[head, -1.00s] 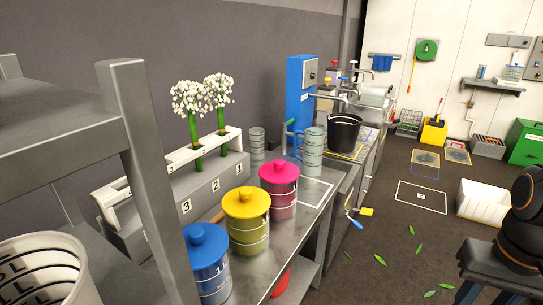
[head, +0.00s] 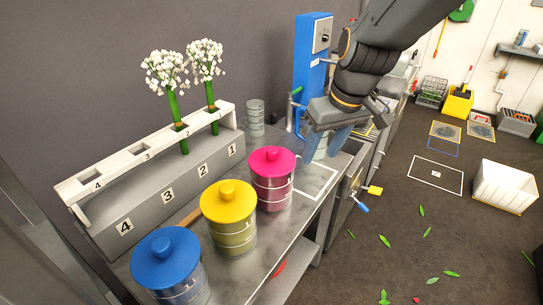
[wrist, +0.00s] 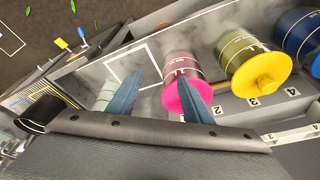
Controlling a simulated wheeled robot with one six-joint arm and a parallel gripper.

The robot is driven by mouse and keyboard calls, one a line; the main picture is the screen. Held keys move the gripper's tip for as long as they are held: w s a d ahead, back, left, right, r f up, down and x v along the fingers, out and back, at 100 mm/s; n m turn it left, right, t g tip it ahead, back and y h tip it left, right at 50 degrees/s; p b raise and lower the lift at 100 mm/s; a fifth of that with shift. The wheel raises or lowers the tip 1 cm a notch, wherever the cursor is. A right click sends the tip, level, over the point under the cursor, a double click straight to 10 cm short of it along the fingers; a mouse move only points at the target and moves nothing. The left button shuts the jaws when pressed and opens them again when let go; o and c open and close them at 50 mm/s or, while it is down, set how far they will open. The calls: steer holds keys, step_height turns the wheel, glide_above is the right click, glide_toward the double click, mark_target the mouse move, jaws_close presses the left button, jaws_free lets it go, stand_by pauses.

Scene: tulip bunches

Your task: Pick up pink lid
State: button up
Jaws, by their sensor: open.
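The pink lid (head: 272,160) sits on a clear banded jar (head: 271,192) on the metal counter, to the right of the yellow-lidded jar. In the wrist view the pink lid (wrist: 184,98) lies behind one blue finger, which covers part of it. My gripper (head: 325,148) is open and empty, with its blue fingers pointing down, to the right of the pink lid in the head view. In the wrist view my gripper (wrist: 165,100) has its fingers spread apart. From these views I cannot tell the exact gap between finger and lid.
The yellow lid (head: 228,203) and blue lid (head: 166,258) cap jars at the near end. A numbered rack (head: 170,185) with white flowers (head: 168,70) stands behind. A clear jar (head: 255,118) stands at the back. A white outlined square (head: 318,183) lies right of the pink-lidded jar.

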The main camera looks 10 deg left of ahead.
mark_target(273, 150)
steer(key=w+a+r+n+y, duration=0.1)
steer(key=a+r+n, duration=0.25)
steer(key=a, duration=0.55)
steer(key=shift+m, duration=0.35)
steer(key=shift+a+p+x, duration=0.2)
steer(key=shift+p+x, duration=0.35)
steer(key=shift+x, duration=1.3)
steer(key=shift+a+p+x, duration=0.2)
steer(key=shift+p+x, duration=0.3)
steer(key=shift+x, duration=1.35)
steer(key=shift+w+r, duration=0.15)
steer(key=c, duration=1.2)
